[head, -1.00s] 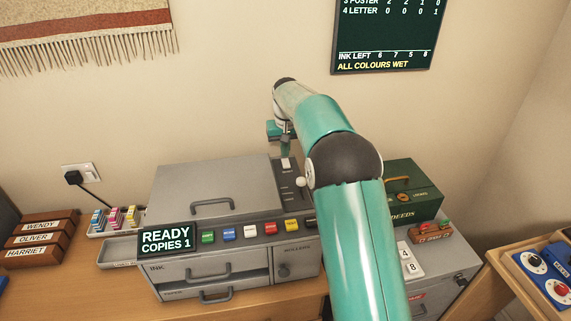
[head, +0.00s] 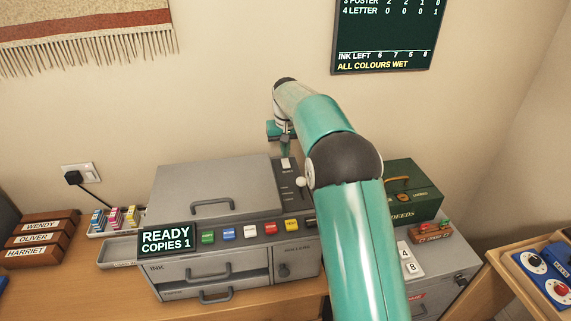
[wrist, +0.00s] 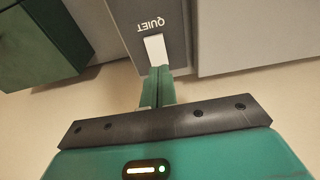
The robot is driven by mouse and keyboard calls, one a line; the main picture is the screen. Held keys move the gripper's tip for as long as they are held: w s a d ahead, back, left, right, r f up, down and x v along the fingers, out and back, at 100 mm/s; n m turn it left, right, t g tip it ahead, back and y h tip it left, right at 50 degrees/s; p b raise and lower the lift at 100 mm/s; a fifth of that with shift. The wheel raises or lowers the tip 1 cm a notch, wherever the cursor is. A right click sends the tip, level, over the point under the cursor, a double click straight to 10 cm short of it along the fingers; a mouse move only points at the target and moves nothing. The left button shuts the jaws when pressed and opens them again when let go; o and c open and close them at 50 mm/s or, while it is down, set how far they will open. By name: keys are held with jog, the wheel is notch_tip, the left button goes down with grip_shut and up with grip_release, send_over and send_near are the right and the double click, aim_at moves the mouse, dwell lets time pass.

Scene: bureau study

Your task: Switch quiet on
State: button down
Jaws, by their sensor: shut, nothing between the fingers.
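The quiet switch (wrist: 155,48) is a white rocker on a dark grey panel. The word QUIET beside it reads upside down in the wrist view. In the head view the white switch (head: 285,164) is at the back end of the printer's dark side panel (head: 290,188). My gripper (wrist: 160,72) is shut and empty, its teal fingertips at the switch's near edge in the wrist view. I cannot tell whether they touch it. In the head view my gripper (head: 286,152) points down just above the switch. Whether the switch is on or off is unclear.
The grey printer (head: 200,182) has coloured buttons along its front and a display (head: 166,240) reading READY COPIES 1. A pale round knob (head: 301,182) stands near the switch. A green box (head: 412,190) stands right of the panel, and the wall is close behind.

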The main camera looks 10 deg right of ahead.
aim_at(285, 161)
jog(key=shift+f, duration=1)
dwell(1.0)
jog(key=shift+r, duration=3.55)
